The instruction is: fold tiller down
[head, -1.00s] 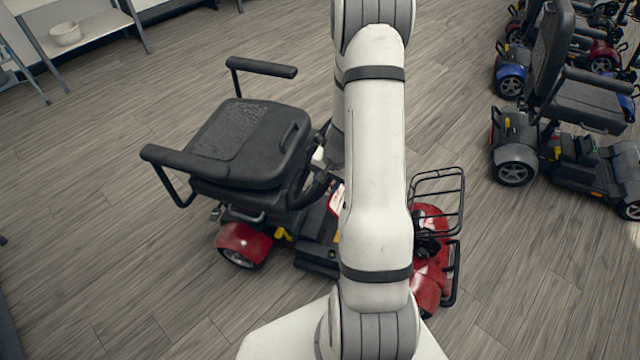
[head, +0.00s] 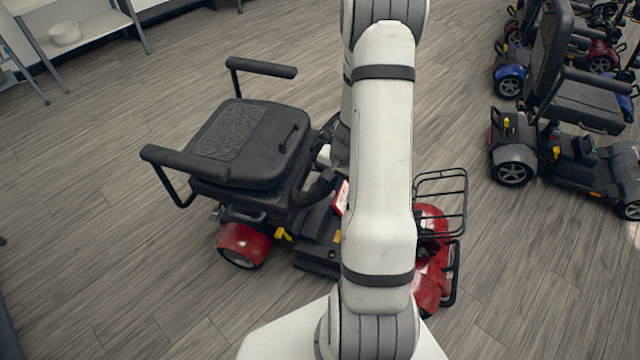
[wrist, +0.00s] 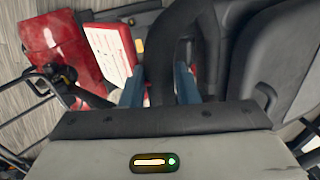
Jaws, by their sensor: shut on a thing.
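The red and black scooter stands in the middle of the head view, with its black seat (head: 235,145) folded flat and its red front body (head: 433,265) partly behind my arm. Its tiller has a black looped handle (head: 320,188) beside the seat's right edge. In the wrist view the handle (wrist: 205,45) curves between the blue fingers of my gripper (wrist: 160,86), which is shut on it. The white and red panel (wrist: 110,52) lies just left of the fingers. My arm hides most of the tiller column and the gripper in the head view.
A black wire basket (head: 440,200) sits at the scooter's front. A shelf (head: 85,30) with a white bowl (head: 66,33) is at the back left. The floor between is clear.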

